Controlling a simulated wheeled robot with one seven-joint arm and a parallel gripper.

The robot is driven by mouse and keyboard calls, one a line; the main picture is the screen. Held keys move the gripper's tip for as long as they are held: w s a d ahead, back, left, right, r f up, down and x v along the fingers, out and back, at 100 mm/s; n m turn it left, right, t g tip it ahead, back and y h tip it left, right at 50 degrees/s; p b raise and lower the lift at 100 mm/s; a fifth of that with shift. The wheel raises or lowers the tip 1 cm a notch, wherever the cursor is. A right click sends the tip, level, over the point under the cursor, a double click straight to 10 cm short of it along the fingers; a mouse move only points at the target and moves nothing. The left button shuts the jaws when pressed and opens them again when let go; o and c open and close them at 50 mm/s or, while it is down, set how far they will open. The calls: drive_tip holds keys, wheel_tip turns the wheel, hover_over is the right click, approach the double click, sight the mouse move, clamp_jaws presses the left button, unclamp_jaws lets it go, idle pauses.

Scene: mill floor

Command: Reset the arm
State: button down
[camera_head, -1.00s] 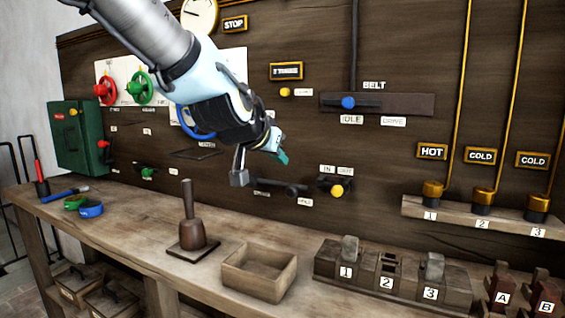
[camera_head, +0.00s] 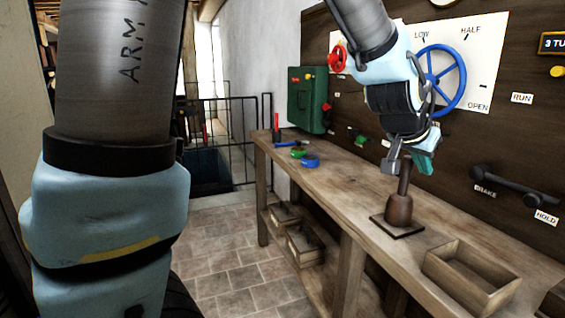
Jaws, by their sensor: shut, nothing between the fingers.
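My gripper (camera_head: 408,166) is at the end of my arm, which reaches in from the top of the picture. It hangs in front of the panel and above the bench, near the top of a dark wooden mallet-like tool (camera_head: 401,205) standing on a square base. I cannot tell whether it touches the handle. The fingers are shut and I see nothing held. Another part of my arm (camera_head: 112,100) fills the left side of the view.
Behind are a blue handwheel (camera_head: 459,75), a brake lever (camera_head: 515,185) and a green cabinet (camera_head: 309,98). Tiled floor (camera_head: 225,245) lies open left of the bench, with railings beyond.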

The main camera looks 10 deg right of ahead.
drive_tip(key=w+a+f+n+y+p, duration=0.1)
drive_tip(key=w+a+f+n+y, duration=0.25)
drive_tip(key=a, duration=0.85)
drive_tip(key=w+a+f+n+y+p, duration=0.1)
drive_tip(key=w+a+f+n+y, duration=0.2)
drive_tip(key=a, duration=0.9)
drive_tip(key=s+a+f+n+g, duration=0.1)
drive_tip(key=s+a+f+n, duration=0.1)
drive_tip(key=a, duration=0.6)
drive_tip(key=s+a+f+n+g+y, duration=0.1)
drive_tip(key=s+a, duration=0.3)
drive_tip(key=a, duration=0.5)
drive_tip(key=shift+a+f+n+g, duration=0.2)
drive_tip(key=shift+f+n+g, duration=0.5)
drive_tip(key=shift+f, duration=0.2)
